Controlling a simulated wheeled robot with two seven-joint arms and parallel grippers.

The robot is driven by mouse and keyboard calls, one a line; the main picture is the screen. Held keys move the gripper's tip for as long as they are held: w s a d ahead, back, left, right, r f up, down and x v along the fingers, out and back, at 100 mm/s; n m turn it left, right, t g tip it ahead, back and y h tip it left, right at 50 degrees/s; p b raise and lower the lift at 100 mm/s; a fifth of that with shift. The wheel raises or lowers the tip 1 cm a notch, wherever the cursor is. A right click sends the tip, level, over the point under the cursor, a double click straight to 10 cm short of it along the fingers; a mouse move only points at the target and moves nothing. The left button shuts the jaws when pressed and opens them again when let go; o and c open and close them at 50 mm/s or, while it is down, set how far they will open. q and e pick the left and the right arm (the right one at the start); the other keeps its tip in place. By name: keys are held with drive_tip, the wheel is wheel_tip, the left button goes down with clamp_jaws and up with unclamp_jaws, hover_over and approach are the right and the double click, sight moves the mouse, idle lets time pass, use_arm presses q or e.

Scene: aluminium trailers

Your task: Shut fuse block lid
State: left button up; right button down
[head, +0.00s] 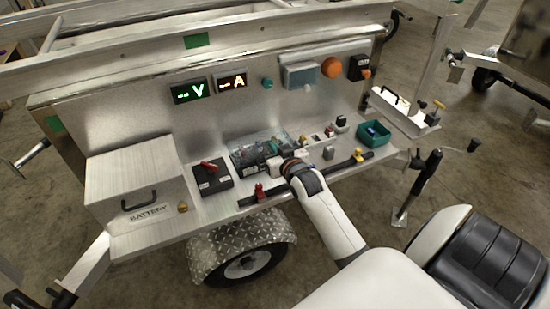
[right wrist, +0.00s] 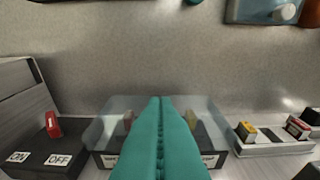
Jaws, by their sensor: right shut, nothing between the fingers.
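The fuse block (head: 238,158) is a dark block on the trailer's shelf, with a clear lid (head: 262,139) over it. In the right wrist view the see-through lid (right wrist: 103,128) spans the block, and the block's dark front (right wrist: 208,160) carries pale labels. I cannot tell whether the lid is fully down. My right gripper (head: 272,163) is at the block's front right, shut and empty. In the right wrist view its teal fingers (right wrist: 160,100) hide the middle of the block and lid. Whether they touch the lid is unclear. My left gripper is not in view.
A black switch box (head: 212,180) with a red lever stands left of the block, beside the battery box (head: 135,188). Loose fuses sit in a grey holder (right wrist: 270,148) to the right. A green tray (head: 374,134) is farther right. A black rail with clamps (head: 260,192) runs along the front.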

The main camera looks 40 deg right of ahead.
drive_tip(key=shift+s+f, duration=0.15)
drive_tip(key=shift+f, duration=1.8)
drive_tip(key=shift+s+a+f, duration=0.1)
drive_tip(key=shift+s+f, duration=0.05)
drive_tip(key=shift+f, duration=0.7)
drive_tip(key=shift+s+a+f, duration=0.1)
drive_tip(key=shift+s+f, duration=0.05)
drive_tip(key=shift+f, duration=0.65)
drive_tip(key=shift+r, duration=0.1)
